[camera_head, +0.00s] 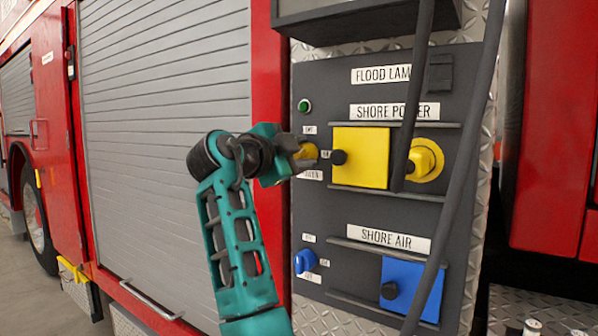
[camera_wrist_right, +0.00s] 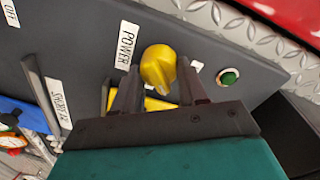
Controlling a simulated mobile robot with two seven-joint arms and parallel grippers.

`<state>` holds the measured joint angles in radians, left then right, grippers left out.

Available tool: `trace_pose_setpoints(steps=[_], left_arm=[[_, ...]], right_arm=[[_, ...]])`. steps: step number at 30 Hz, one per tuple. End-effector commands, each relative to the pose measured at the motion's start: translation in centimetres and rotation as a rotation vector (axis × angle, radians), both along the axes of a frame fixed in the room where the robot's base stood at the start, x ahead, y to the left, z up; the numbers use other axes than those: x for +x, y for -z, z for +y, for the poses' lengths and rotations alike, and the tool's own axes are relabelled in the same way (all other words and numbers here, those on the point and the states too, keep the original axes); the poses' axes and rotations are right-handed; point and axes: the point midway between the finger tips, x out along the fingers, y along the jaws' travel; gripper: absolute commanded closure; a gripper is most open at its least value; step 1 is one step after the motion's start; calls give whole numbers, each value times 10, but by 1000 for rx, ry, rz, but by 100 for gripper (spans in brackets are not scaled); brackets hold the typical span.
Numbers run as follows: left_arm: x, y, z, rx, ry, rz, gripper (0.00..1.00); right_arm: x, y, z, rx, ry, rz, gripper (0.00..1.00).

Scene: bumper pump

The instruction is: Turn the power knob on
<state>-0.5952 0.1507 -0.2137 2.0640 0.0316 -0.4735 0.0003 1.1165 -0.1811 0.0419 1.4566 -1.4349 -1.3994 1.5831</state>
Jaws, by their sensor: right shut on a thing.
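The power knob is a yellow rotary knob (camera_head: 307,151) on the dark grey panel, left of the yellow square cover under the SHORE POWER label (camera_head: 394,111). It also shows in the right wrist view (camera_wrist_right: 159,68), between the two dark fingers. My right gripper (camera_head: 297,158), on the teal arm, is at the knob and shut on it; the fingers (camera_wrist_right: 158,88) sit on either side of it in the wrist view. The gripper partly hides the knob and its small labels in the head view, so its exact setting cannot be read. My left gripper is not in view.
A green button (camera_head: 304,105) sits just above the knob. The yellow cover (camera_head: 361,157) is close to its right. A blue knob (camera_head: 305,261) and blue cover (camera_head: 411,289) are below. Dark hoses (camera_head: 459,190) hang across the panel's right side. A grey shutter (camera_head: 165,130) stands left.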

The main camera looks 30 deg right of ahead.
Motion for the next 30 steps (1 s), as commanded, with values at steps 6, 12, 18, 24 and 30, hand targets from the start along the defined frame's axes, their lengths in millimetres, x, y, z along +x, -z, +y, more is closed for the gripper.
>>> trace_pose_setpoints(steps=[6,12,18,24,30], left_arm=[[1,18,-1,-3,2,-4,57],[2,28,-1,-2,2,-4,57],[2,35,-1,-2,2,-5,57],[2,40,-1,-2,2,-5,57],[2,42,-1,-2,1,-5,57]], right_arm=[[-1,5,0,83,1,-190,88],[-1,5,0,154,1,-362,88],[-1,5,0,219,1,-515,88],[-1,5,0,266,1,-631,88],[-1,5,-1,294,0,-701,88]])
